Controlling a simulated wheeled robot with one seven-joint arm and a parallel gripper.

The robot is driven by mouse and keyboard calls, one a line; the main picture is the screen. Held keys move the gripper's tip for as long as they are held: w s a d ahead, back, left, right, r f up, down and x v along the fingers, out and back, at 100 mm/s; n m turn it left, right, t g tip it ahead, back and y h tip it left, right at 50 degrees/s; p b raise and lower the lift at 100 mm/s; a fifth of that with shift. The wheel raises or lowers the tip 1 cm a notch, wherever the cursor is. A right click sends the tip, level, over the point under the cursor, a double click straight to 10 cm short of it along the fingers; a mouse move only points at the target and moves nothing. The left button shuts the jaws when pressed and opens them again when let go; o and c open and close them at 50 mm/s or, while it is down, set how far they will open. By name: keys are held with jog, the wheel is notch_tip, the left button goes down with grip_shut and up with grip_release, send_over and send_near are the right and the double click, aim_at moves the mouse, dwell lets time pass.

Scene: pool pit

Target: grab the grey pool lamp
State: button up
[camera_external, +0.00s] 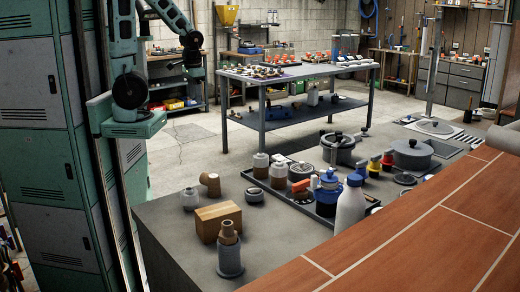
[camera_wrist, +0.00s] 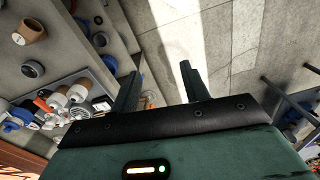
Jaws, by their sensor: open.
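I cannot tell for certain which object is the grey pool lamp. Two small round grey fittings stand on the grey counter in the external view, one at the left (camera_external: 190,198) and one nearer the tray (camera_external: 255,194). A round grey fitting with a dark face (camera_wrist: 33,69) shows at the left of the wrist view. My gripper (camera_wrist: 158,72) is open and empty, with bare floor showing between its fingers. In the external view my gripper (camera_external: 192,58) is at the upper left, well above and behind the counter, apart from all these objects.
A wooden block (camera_external: 218,222), a brown cup-like piece (camera_external: 210,183) and a stacked grey-brown fitting (camera_external: 230,252) crowd the counter's left end. A dark tray (camera_external: 290,208) holds bottles and jars. A metal worktable (camera_external: 262,92) stands behind. Green lockers (camera_external: 35,130) stand left.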

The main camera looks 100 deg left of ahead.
jog(key=o, duration=0.4)
jog(key=n+t+y+b, duration=0.9)
jog(key=n+b, duration=0.5)
jog(key=n, duration=2.2)
send_near(246, 196)
jog(key=shift+t+h, duration=0.4)
jog(key=shift+t, duration=0.3)
jog(key=x, duration=1.1)
jog(key=shift+s+a+f+p, duration=0.2)
jog(key=shift+s+a+p, duration=0.05)
jog(key=shift+a+p, duration=0.15)
